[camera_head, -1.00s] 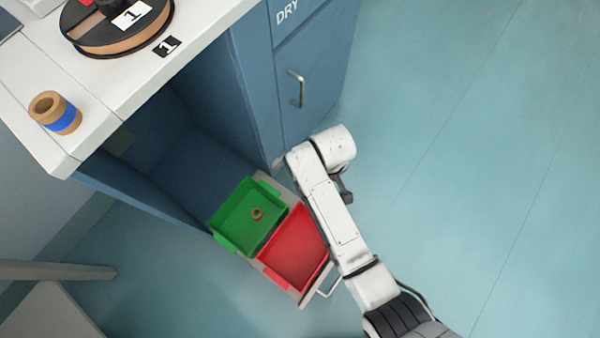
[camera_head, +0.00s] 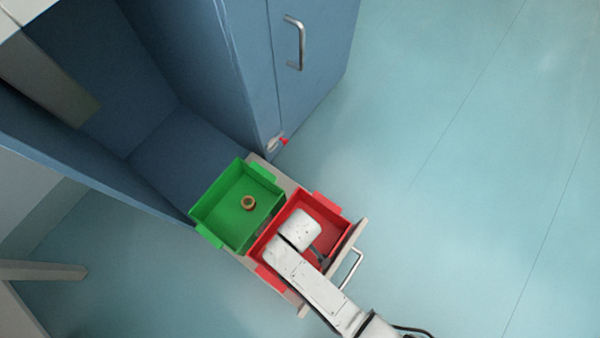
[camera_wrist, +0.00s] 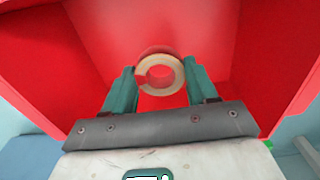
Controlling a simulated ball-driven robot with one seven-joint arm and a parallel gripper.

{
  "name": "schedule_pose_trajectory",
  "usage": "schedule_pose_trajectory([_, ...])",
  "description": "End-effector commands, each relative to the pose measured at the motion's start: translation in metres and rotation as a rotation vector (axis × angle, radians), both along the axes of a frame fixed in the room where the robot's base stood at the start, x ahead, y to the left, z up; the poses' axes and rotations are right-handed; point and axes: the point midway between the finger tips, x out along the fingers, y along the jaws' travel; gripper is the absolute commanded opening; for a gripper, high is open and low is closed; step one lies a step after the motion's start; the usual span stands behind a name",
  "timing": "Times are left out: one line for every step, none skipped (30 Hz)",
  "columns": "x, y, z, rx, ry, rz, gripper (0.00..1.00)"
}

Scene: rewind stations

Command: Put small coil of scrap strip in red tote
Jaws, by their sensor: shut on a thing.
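A small tan coil (camera_wrist: 178,75) is held between the two green fingers of my gripper (camera_wrist: 160,83), seen in the wrist view. The red tote (camera_head: 330,207) stands on a pulled-out drawer in the head view. My arm's end is over the red tote, and its red walls and floor (camera_wrist: 205,35) fill the wrist view behind the coil. How far the coil is above the tote floor is hard to tell. In the head view my arm hides the coil and part of the tote.
A green tote (camera_head: 215,205) sits beside the red one, with a small brown ring (camera_head: 248,204) inside. The drawer has a metal handle (camera_head: 351,269) at its front. A blue cabinet (camera_head: 215,60) stands behind. The floor to the right is clear.

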Motion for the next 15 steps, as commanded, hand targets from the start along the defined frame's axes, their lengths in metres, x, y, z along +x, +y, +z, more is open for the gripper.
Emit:
schedule_pose_trajectory([0.000, 0.000, -0.013, -0.001, 0.001, 0.001, 0.26])
schedule_pose_trajectory([0.000, 0.000, -0.017, 0.000, 0.000, 0.001, 0.26])
schedule_pose_trajectory([0.001, 0.001, -0.020, 0.000, -0.001, 0.001, 0.26])
schedule_pose_trajectory([0.001, 0.001, -0.022, 0.001, -0.002, 0.001, 0.26])
schedule_pose_trajectory([0.001, 0.001, -0.023, 0.001, -0.002, 0.000, 0.26])
schedule_pose_trajectory([0.001, 0.001, -0.024, 0.000, -0.001, 0.000, 0.26])
schedule_pose_trajectory([0.001, 0.001, -0.026, 0.000, -0.001, 0.000, 0.26])
schedule_pose_trajectory([0.001, 0.000, -0.028, 0.000, -0.001, 0.000, 0.26])
schedule_pose_trajectory([0.001, 0.000, -0.032, -0.001, -0.001, 0.000, 0.26])
schedule_pose_trajectory([0.001, 0.000, -0.036, 0.000, 0.000, 0.000, 0.26])
schedule_pose_trajectory([0.001, 0.000, -0.040, -0.001, -0.001, 0.000, 0.26])
schedule_pose_trajectory([0.001, 0.000, -0.046, 0.000, -0.001, 0.000, 0.26])
schedule_pose_trajectory([0.001, 0.000, -0.051, -0.001, -0.001, 0.000, 0.26])
schedule_pose_trajectory([0.001, 0.000, -0.055, -0.001, -0.001, 0.000, 0.26])
schedule_pose_trajectory([0.001, 0.000, -0.059, -0.001, -0.001, 0.000, 0.26])
